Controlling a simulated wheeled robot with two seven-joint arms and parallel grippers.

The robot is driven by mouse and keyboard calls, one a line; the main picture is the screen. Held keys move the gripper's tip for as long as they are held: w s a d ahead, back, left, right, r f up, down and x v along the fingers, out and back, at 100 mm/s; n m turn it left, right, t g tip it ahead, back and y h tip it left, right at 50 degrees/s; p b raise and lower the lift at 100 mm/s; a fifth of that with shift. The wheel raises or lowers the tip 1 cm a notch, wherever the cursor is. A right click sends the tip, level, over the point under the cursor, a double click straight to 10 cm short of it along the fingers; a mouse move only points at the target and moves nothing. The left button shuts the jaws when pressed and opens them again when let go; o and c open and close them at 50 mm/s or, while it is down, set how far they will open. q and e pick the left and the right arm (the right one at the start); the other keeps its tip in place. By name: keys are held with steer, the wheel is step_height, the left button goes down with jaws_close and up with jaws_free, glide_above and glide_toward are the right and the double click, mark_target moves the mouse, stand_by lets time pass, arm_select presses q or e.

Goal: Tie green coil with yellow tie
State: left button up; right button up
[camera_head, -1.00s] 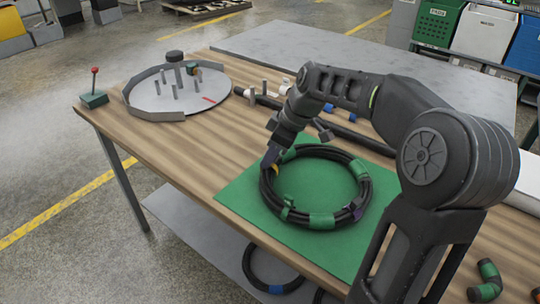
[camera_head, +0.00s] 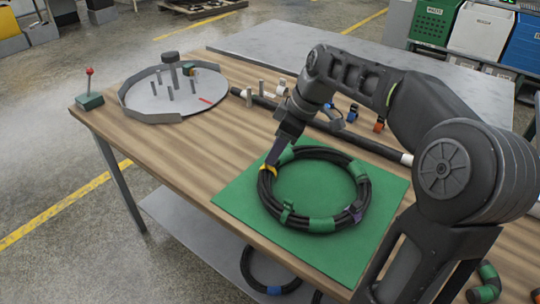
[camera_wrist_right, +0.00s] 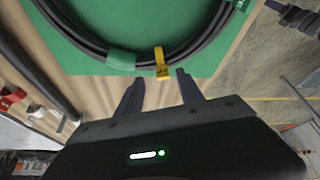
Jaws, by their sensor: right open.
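The black hose coil with green bands (camera_head: 320,225) lies flat on a green mat (camera_head: 235,190); it also shows in the right wrist view (camera_wrist_right: 195,48). The yellow tie (camera_head: 268,167) sits on the coil's left side. In the right wrist view the yellow tie (camera_wrist_right: 161,68) crosses the hose beside a green band, with its end pointing towards my gripper. My right gripper (camera_head: 274,157) is just behind the tie. In the wrist view its fingers (camera_wrist_right: 159,80) are apart and empty, one on each side of the tie's end. My left gripper is not in view.
A round grey tray with pegs (camera_head: 180,98) and a red-knobbed box (camera_head: 89,92) stand at the table's far left. A black bar (camera_head: 340,130) and small blue and orange ties (camera_head: 379,124) lie behind the coil. Another hose coil (camera_head: 270,285) rests on the lower shelf.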

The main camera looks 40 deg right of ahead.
steer(key=v, duration=0.3)
steer(key=shift+w+r, duration=0.2)
steer(key=shift+r, duration=0.05)
